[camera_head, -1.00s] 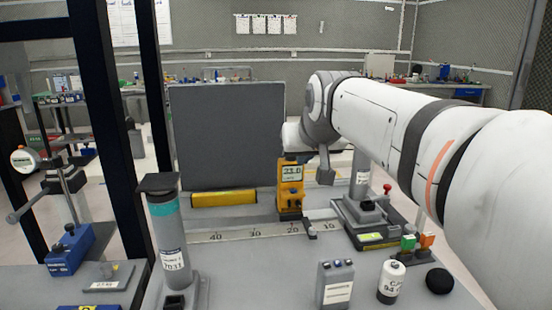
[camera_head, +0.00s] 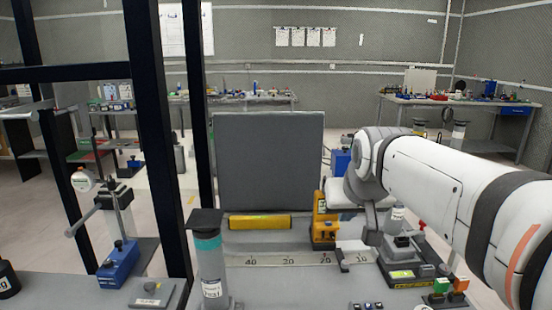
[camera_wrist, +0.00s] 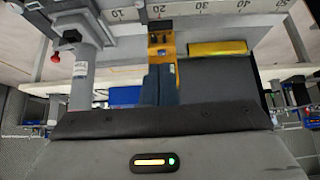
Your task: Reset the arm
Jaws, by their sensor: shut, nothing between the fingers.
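My white arm reaches in from the right in the head view. My gripper (camera_head: 371,232) hangs at its end, small and partly hidden, just right of a yellow meter (camera_head: 324,226). In the wrist view my gripper's two dark fingers (camera_wrist: 161,70) are together, with nothing held between them. They overlap the same yellow meter (camera_wrist: 163,45) in that picture. I cannot tell whether they touch it.
A grey upright panel (camera_head: 268,165) stands behind a yellow bar (camera_head: 260,221) and a ruler strip (camera_head: 285,259). A grey post with a teal band (camera_head: 208,243) stands left, beside a black frame (camera_head: 165,140). A device with a red knob (camera_head: 403,256) is at right.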

